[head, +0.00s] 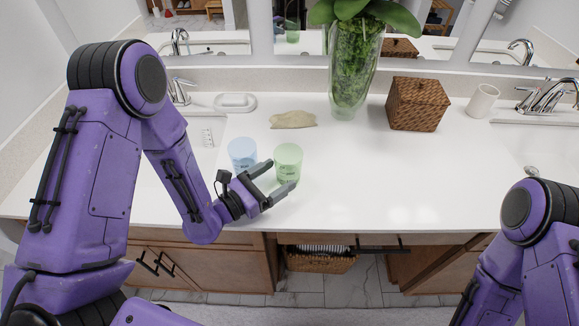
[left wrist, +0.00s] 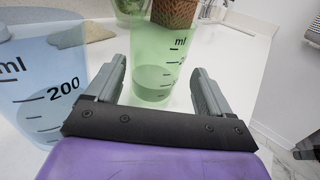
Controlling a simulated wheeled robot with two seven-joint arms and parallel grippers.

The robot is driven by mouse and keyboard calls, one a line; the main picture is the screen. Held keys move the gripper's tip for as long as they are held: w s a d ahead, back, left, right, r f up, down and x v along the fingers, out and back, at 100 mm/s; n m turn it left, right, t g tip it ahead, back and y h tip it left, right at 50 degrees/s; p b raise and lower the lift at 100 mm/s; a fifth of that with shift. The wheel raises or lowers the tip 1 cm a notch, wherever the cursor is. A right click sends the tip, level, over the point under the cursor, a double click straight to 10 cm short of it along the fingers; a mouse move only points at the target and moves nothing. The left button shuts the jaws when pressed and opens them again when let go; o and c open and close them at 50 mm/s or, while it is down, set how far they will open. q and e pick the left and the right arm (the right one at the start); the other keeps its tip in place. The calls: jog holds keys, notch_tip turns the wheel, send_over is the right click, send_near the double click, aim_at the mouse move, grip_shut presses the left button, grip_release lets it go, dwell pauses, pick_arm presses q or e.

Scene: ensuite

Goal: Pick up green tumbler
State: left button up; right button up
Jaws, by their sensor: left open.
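The green tumbler (head: 288,163) stands upright on the white counter, right of a blue tumbler (head: 242,154). My left gripper (head: 279,178) is open, low over the counter, with its fingers pointing toward the green tumbler. In the left wrist view the green tumbler (left wrist: 160,62) stands ahead, between and beyond the fingertips, with "ml" markings on its side. I cannot tell whether a finger touches it. The blue tumbler (left wrist: 45,85) is close to the left finger's outer side in that view. My right arm shows at the lower right, but its gripper is out of view.
A glass vase with a plant (head: 354,75), a wicker box (head: 417,104), a white cup (head: 482,101), a beige cloth (head: 293,120) and a soap dish (head: 235,102) stand farther back. Sinks are at both sides. The counter right of the green tumbler is clear.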

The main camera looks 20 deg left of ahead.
aim_at(298, 159)
pick_arm(q)
jog(key=p+x, duration=0.1)
jog(key=x, duration=0.1)
jog(key=p+x, duration=0.1)
jog(key=x, duration=0.2)
jog(key=shift+w+a+r, duration=0.1)
jog(key=shift+w+r, duration=0.1)
jog(key=shift+w, duration=0.1)
jog(key=shift+f, duration=0.1)
jog(key=c, duration=0.8)
jog(key=shift+r+p, duration=0.2)
jog(key=shift+p, duration=0.1)
